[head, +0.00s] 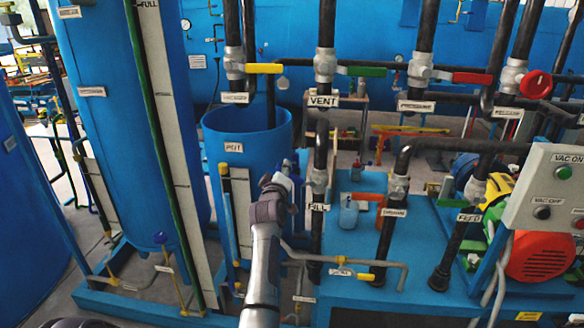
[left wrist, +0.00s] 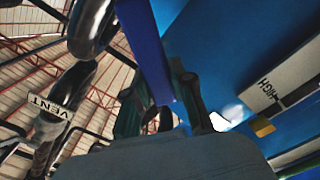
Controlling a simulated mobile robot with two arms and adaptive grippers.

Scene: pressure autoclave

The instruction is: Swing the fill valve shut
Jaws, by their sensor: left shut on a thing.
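The fill valve (head: 318,180) sits on a dark vertical pipe above a white FILL label (head: 319,207), right of the blue POT vessel. My left gripper (head: 291,174) reaches up from below, just left of the valve body. It is shut on the valve's blue handle (left wrist: 146,48), which runs up between both fingers in the left wrist view. In the head view the gripper covers most of the handle, so its exact angle is hard to tell. My right gripper is not in view.
The POT vessel (head: 247,130) stands close behind and left of the gripper. The VENT valve (head: 325,65), with a green handle, is above. An orange-handled valve (head: 397,187) is to the right, and a yellow-handled drain line (head: 345,272) is below.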

